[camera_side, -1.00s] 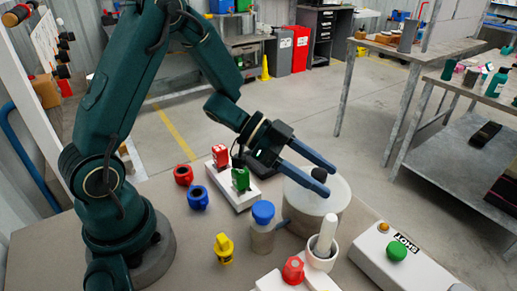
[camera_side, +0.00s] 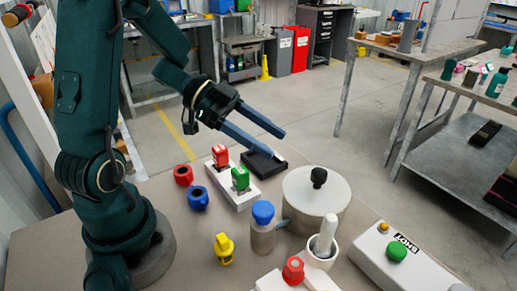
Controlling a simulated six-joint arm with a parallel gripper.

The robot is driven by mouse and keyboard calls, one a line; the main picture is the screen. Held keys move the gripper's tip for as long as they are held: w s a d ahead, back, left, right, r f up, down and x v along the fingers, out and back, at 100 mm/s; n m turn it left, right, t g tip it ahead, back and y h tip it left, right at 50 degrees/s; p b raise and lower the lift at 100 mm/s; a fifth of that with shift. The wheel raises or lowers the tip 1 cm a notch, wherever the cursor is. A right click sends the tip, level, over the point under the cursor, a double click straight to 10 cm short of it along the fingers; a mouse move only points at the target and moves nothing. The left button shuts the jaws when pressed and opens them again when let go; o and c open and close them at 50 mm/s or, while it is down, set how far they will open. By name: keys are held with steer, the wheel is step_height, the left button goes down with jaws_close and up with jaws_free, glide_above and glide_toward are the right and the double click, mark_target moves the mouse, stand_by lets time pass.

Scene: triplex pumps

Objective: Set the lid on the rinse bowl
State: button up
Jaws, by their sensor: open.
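A wide pale round vessel, the rinse bowl (camera_side: 300,224), stands on the table right of centre. Its light grey lid (camera_side: 301,193) with a black knob (camera_side: 319,177) lies over its top and looks level. My gripper (camera_side: 270,144) is up and to the left of the lid, apart from it. Its two blue fingers are spread and hold nothing. They hang above a black tray-like block (camera_side: 264,164).
A jar with a blue cap (camera_side: 263,213) and a white mortar with pestle (camera_side: 322,245) stand close to the bowl. A white base with red and green blocks (camera_side: 238,192) is left of it. A SHOT button box (camera_side: 385,255) is at right.

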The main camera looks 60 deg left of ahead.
steer(key=w+a+r+n+t+y, duration=0.65)
steer(key=r+y, duration=0.25)
steer(key=y, duration=0.4)
steer(key=s+d+f+n+g+h, duration=0.1)
steer(key=s+d+f+n+g, duration=0.1)
steer(key=s, duration=0.6)
steer(key=s+d+f+n+g+h, duration=0.1)
steer(key=s+d+f+n+g, duration=0.1)
steer(key=s+d+f+g, duration=0.3)
steer(key=s+d+g, duration=0.1)
steer(key=s, duration=0.3)
steer(key=shift+s+d+n, duration=0.15)
steer(key=shift+s+n, duration=0.15)
steer(key=shift+n, duration=0.05)
steer(key=shift+f, duration=0.1)
